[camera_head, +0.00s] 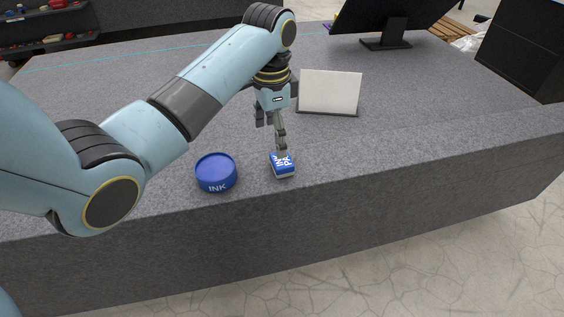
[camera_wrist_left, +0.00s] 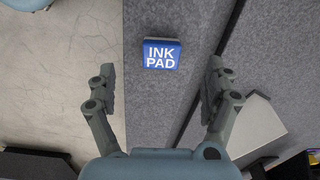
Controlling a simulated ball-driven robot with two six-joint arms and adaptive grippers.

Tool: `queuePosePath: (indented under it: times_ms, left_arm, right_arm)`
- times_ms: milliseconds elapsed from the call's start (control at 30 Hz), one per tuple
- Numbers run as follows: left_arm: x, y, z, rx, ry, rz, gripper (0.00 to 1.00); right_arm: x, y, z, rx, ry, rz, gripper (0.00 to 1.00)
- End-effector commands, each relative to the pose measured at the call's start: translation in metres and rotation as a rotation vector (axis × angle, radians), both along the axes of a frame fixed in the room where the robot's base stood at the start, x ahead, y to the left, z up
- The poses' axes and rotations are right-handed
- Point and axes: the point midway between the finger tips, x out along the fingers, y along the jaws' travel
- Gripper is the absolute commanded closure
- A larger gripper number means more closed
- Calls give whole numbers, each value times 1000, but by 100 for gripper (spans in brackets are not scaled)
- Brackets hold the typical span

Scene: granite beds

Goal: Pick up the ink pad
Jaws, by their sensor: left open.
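The ink pad (camera_head: 284,168) is a small blue and white block lettered in white, lying on the grey granite bed near its front edge. It also shows in the left wrist view (camera_wrist_left: 161,55), lettered INK PAD, between and slightly beyond the fingertips. My left gripper (camera_head: 274,143) is open above and just behind the pad, pointing down. In the left wrist view, its fingers (camera_wrist_left: 161,76) are spread wide with nothing between them. In the head view one finger hides part of the pad. My right gripper is not in view.
A round blue INK tin (camera_head: 215,174) stands left of the pad, close to the front edge. A white panel (camera_head: 330,91) stands behind right. A dark monitor (camera_head: 388,28) is at the back. The granite bed (camera_head: 420,110) is clear to the right.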

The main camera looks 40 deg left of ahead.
Motion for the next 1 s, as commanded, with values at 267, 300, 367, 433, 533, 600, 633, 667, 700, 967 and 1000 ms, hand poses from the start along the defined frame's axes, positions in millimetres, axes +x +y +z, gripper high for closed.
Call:
queuePosePath:
  times_ms: [267, 300, 367, 433, 533, 600, 633, 667, 700, 967, 1000]
  left_arm:
    - [14, 2, -17, -12, 24, -40, 15]
    - [14, 2, -24, -12, 23, -40, 15]
    - [14, 2, -33, -11, 22, -39, 15]
    - [14, 2, -40, -11, 20, -39, 15]
    - [14, 2, -46, -11, 20, -39, 15]
    - [13, 1, -54, -11, 20, -38, 15]
    - [12, 0, -59, -12, 21, -38, 15]
    - [11, 0, -65, -12, 22, -38, 15]
    - [11, -1, -72, -12, 22, -38, 15]
    - [11, -2, -96, -11, 19, -38, 15]
    - [11, -2, -96, -11, 18, -38, 15]
  right_arm:
    - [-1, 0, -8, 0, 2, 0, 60]
    - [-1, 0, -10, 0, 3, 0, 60]
    - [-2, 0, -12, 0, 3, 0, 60]
    - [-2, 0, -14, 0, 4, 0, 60]
    - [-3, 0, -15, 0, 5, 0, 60]
    - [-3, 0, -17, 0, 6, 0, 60]
    - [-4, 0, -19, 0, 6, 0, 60]
    - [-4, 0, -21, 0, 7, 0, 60]
    - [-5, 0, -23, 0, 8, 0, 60]
    - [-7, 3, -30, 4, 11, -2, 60]
    - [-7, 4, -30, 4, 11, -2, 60]
